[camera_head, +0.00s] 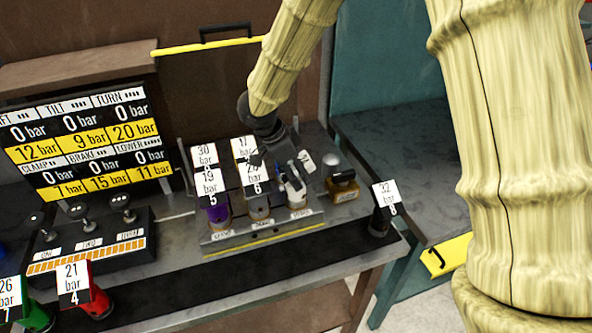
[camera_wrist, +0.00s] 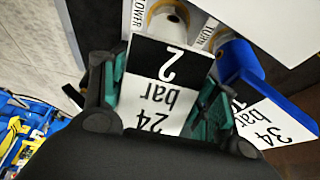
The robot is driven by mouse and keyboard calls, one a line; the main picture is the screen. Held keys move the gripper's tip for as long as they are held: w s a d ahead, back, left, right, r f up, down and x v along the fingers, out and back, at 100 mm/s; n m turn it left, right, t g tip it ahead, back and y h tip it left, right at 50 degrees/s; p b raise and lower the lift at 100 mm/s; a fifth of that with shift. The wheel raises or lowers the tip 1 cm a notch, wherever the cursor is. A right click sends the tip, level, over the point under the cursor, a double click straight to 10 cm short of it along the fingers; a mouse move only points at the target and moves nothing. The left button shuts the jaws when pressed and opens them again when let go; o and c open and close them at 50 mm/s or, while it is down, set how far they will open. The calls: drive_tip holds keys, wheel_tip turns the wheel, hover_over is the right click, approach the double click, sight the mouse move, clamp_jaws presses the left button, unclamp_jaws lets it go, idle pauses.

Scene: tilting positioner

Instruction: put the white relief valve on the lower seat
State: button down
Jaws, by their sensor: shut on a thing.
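The white relief valve (camera_head: 296,191) stands upright, or nearly so, at the right front place of the valve block. Its tag (camera_wrist: 158,92), reading 24 bar and 2, fills the space between the fingers in the wrist view. My gripper (camera_wrist: 155,88) is shut on the valve from above, with a green pad on each side. The lower seat's label (camera_wrist: 138,18) shows beside the valve's lower end. The seat itself is hidden under the valve, so I cannot tell whether the valve is fully down in it.
A blue valve (camera_wrist: 238,62) stands close by at the turn label. A brass-coloured block (camera_head: 343,188) and a black valve (camera_head: 379,222) are to the right. Red (camera_head: 98,302) and green valves stand front left.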

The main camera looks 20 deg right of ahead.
drive_tip(key=shift+c, duration=2.1)
unclamp_jaws()
drive_tip(key=b+v, duration=0.2)
drive_tip(key=v, duration=1)
drive_tip(key=shift+r, duration=0.1)
